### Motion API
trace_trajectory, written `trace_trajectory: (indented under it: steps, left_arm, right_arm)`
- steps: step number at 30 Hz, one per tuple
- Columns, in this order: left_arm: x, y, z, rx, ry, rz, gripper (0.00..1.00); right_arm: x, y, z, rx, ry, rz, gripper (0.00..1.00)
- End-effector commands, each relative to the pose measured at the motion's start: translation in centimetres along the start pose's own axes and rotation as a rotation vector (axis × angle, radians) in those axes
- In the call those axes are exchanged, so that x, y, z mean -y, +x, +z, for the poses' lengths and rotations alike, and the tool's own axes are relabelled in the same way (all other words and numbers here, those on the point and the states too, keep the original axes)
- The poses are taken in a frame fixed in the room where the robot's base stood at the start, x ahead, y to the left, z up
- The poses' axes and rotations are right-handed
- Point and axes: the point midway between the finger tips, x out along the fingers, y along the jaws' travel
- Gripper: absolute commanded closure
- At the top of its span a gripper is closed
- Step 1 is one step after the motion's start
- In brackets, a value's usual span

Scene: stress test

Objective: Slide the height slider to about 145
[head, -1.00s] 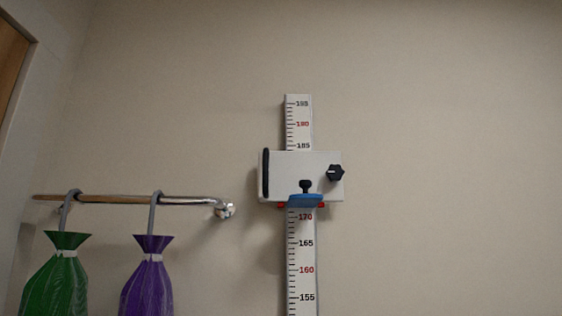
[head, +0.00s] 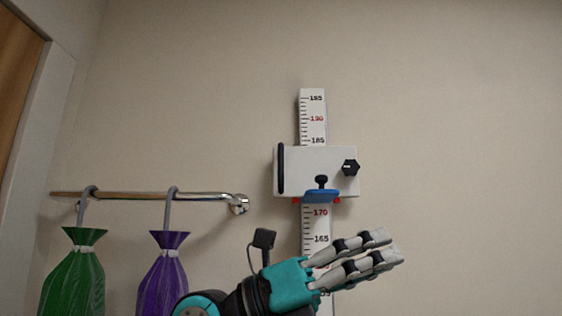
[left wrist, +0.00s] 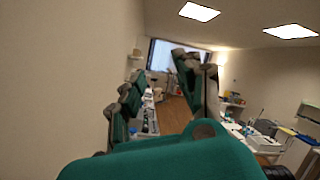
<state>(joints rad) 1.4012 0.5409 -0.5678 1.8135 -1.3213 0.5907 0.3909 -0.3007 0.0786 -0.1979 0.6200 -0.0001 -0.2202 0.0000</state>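The height slider (head: 318,160) is a white box on the wall-mounted height scale (head: 313,118). It has a black bar handle (head: 281,168) on its left, a dark knob (head: 351,168) on its right and a blue headpiece (head: 321,196) below. Its red pointers sit just above the 170 mark. My left gripper (head: 388,248) is below the slider, in front of the scale and apart from the slider, hiding the scale below about 165. In the left wrist view its fingers (left wrist: 163,75) are spread and empty. My right gripper is not in view.
A wall rail (head: 150,196) to the left carries a green bag (head: 74,275) and a purple bag (head: 163,270) on hooks. A door edge (head: 18,90) is at far left. The wall right of the scale is bare. The left wrist view shows a cluttered room.

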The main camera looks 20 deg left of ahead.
Motion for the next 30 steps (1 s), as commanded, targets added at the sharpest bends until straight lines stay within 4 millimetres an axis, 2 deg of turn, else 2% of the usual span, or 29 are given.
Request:
trace_trajectory:
  steps: [1,5,9,13,16,20,26,30]
  left_arm:
    - [1.2,0.1,1.6,-0.06,0.122,0.083,0.66]
    - [2.6,-1.6,6.2,-0.166,0.371,0.369,0.66]
    - [5.5,-6.2,12.6,-0.161,0.541,0.699,0.66]
    - [8.7,-10.8,17.1,-0.099,0.602,0.93,0.66]
    - [10.5,-13.3,18.9,-0.058,0.613,1.033,0.66]
    - [11.0,-14.3,19.7,-0.04,0.612,1.082,0.66]
    - [8.8,-12.9,20.6,-0.042,0.611,1.082,0.66]
    - [6.3,-11.3,21.4,-0.044,0.61,1.08,0.66]
  right_arm:
    - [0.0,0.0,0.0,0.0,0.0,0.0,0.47]
    - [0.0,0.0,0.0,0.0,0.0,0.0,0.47]
    - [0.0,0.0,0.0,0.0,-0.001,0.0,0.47]
    - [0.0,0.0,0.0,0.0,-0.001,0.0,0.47]
    - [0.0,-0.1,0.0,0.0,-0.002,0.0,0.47]
    - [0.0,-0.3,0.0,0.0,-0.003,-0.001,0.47]
    - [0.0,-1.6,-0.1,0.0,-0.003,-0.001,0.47]
    - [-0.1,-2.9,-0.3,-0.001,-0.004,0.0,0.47]
